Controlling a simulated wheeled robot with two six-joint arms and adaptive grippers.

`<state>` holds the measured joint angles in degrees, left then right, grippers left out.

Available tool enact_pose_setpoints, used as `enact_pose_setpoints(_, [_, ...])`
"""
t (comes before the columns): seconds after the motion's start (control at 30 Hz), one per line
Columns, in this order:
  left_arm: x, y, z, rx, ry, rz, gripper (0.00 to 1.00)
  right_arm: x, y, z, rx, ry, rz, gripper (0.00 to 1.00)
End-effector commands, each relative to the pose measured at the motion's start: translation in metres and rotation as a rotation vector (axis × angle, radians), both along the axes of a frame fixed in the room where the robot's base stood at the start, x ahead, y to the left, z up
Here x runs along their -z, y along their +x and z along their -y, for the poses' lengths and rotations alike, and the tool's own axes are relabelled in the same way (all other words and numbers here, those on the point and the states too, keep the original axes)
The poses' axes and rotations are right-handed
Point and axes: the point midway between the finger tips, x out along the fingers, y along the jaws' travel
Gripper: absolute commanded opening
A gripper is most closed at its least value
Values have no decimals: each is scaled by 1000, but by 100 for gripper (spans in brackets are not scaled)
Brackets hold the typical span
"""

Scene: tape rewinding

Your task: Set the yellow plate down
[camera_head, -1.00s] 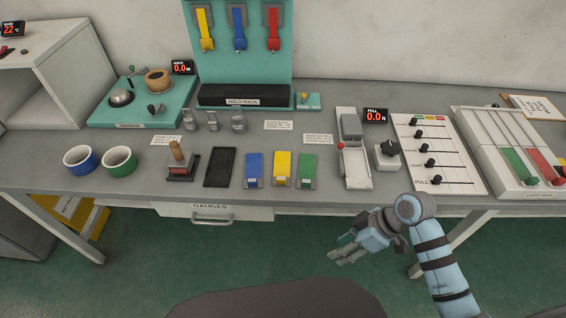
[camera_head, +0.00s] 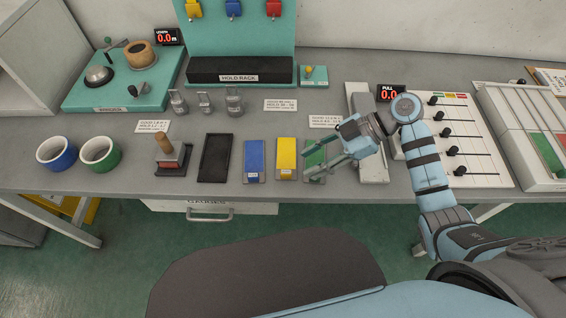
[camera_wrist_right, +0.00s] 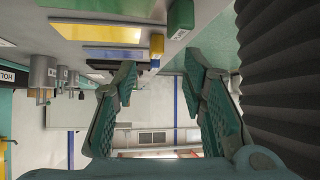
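The yellow plate (camera_head: 286,158) lies flat on the bench between the blue plate (camera_head: 254,160) and the green plate (camera_head: 314,158). My right gripper (camera_head: 319,169) is over the green plate and hides part of it, just right of the yellow plate. Its two fingers are apart with nothing between them, as the right wrist view (camera_wrist_right: 160,110) also shows. Blue and yellow flat pieces show at the top of that view, but I cannot tell for sure which they are. My left gripper is not in view.
A black tray (camera_head: 215,158) and a wooden-handled stamp (camera_head: 172,158) stand left of the plates. Blue (camera_head: 57,153) and green (camera_head: 100,154) cups are farther left. Metal gauges (camera_head: 205,103) and the hold rack (camera_head: 240,70) are behind. A slider panel (camera_head: 480,170) is at right.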

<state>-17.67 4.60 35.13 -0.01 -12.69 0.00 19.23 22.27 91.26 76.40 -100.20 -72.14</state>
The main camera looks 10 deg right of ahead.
Motion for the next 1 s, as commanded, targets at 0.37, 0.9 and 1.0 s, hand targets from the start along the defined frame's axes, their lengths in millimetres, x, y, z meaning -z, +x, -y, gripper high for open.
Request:
enact_pose_setpoints(0.37, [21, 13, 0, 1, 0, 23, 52, 35, -2, -37, 18, -1, -2, 38])
enact_pose_setpoints(0.9, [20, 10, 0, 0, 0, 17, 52, 33, -2, -36, 18, -1, -1, 0])
enact_pose_setpoints(1.0, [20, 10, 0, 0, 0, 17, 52, 32, -1, -37, 18, 0, 0, 0])
